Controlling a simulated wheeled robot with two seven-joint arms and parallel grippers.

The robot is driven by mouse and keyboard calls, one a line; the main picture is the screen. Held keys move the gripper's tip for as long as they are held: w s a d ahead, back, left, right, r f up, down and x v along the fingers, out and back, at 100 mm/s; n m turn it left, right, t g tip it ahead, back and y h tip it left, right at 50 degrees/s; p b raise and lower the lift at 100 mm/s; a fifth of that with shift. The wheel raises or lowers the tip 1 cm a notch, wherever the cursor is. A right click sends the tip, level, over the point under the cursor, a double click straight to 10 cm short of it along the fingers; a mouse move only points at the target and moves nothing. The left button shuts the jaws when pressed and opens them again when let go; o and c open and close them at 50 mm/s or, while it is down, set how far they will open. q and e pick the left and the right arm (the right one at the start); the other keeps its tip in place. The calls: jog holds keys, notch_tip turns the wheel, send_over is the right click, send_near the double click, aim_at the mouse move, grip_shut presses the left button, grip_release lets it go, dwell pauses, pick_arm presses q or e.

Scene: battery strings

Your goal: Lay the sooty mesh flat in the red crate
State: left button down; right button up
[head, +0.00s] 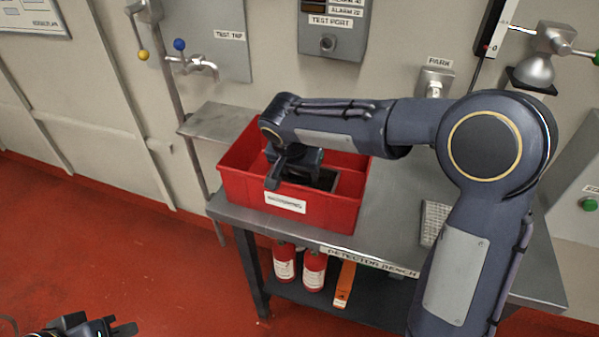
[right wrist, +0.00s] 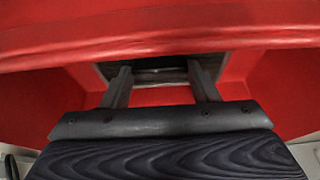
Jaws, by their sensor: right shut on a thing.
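The red crate (head: 312,212) stands on the bench with a white label on its front wall; its red wall fills much of the right wrist view (right wrist: 120,45). My right gripper (head: 287,172) reaches down inside the crate. Its fingers (right wrist: 160,78) are shut on the sooty mesh, a dark piece with a paler edge (right wrist: 150,71). In the head view a dark, grey-edged part of the mesh (head: 326,181) shows right of the gripper. The gripper hides the rest, so I cannot tell if it touches the crate floor. My left gripper (head: 95,328) is low at the bottom left, partly cut off.
The metal detector bench (head: 392,215) has free room right of the crate, with a pale keypad-like item (head: 435,222) there. Taps (head: 195,65) and a small shelf (head: 215,122) are on the wall behind. Red extinguishers (head: 284,265) stand below the bench.

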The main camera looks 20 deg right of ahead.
jog(key=shift+f, duration=0.45)
jog(key=o, duration=1.3)
jog(key=v, duration=1.2)
jog(key=shift+r, duration=0.1)
